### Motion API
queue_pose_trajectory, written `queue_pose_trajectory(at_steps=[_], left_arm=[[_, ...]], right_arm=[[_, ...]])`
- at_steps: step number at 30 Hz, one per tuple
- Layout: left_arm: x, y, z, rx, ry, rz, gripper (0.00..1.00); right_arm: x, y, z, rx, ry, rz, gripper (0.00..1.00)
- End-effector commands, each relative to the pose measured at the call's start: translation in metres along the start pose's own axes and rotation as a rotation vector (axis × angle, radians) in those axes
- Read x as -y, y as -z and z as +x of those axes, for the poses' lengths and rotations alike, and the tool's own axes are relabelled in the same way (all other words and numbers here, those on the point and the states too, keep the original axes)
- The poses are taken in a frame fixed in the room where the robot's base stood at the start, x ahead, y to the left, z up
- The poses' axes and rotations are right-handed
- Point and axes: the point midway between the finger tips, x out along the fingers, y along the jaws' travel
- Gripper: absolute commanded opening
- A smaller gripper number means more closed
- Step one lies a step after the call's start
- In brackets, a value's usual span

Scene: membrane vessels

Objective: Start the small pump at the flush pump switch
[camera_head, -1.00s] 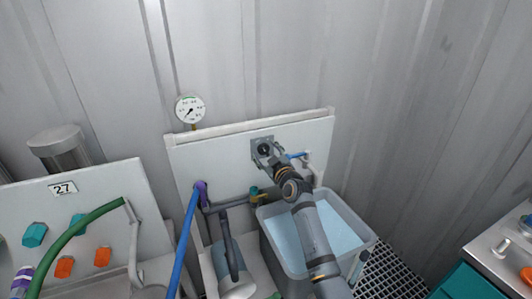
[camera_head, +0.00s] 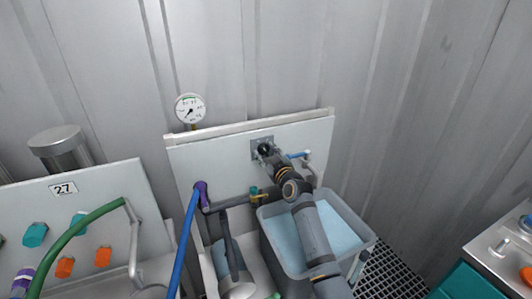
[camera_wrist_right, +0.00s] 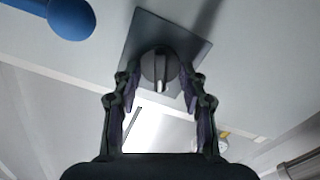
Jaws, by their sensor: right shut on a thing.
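The flush pump switch is a dark round knob (camera_wrist_right: 158,68) on a square grey plate (camera_wrist_right: 143,28); the plate also shows in the head view (camera_head: 256,154) on the white back panel. A light bar on the knob points down in the right wrist view. My right gripper (camera_head: 266,152) is at the switch, its two fingers (camera_wrist_right: 160,84) on either side of the knob and shut on it. In the head view the gripper partly hides the knob. My left gripper is not in view.
A pressure gauge (camera_head: 190,109) stands above the white panel (camera_head: 215,153). A blue hose (camera_head: 184,244) runs down at its left. A grey tub (camera_head: 366,240) of pale blue liquid lies under my right arm. A blue-handled valve (camera_head: 300,155) sits close right of the switch.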

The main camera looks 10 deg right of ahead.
Motion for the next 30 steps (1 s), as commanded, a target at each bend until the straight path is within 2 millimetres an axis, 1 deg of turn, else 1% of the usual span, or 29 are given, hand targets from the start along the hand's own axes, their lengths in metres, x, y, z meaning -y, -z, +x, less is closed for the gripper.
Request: queue_pose_trajectory(at_steps=[21, 30], left_arm=[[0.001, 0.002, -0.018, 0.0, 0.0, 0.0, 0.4], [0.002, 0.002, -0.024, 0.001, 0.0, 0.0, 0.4]], right_arm=[[-0.004, 0.0, 0.0, 0.001, 0.0, 0.643, 0.11], [-0.004, -0.002, 0.0, 0.002, 0.0, 0.834, 0.11]])
